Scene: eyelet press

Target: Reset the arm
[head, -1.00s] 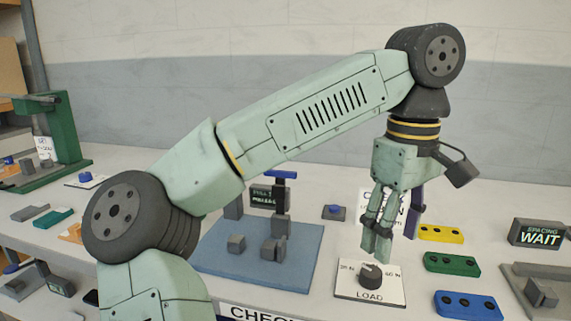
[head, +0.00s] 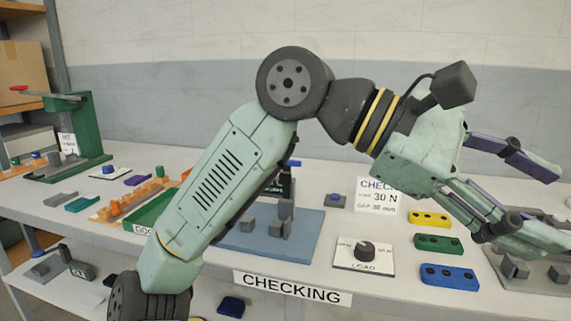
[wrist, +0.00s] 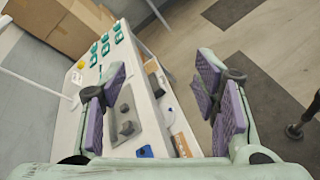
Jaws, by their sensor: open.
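My gripper (head: 515,190) is raised above the right part of the bench in the head view, tilted to point right and down. Its fingers are spread apart and hold nothing. In the wrist view the two purple-padded fingers (wrist: 160,110) stand wide apart, with the bench's end and the floor between and beyond them. My arm is folded up and bent at the elbow over the middle of the bench. The LOAD knob (head: 364,250) on its white plate stands clear of my gripper.
Yellow (head: 430,218), green (head: 438,243) and blue (head: 449,277) blocks lie in a row right of the knob. A blue mat (head: 270,242) holds grey parts behind my arm. A green press (head: 80,140) stands at the left. The wrist view shows cardboard boxes (wrist: 62,22) and open floor.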

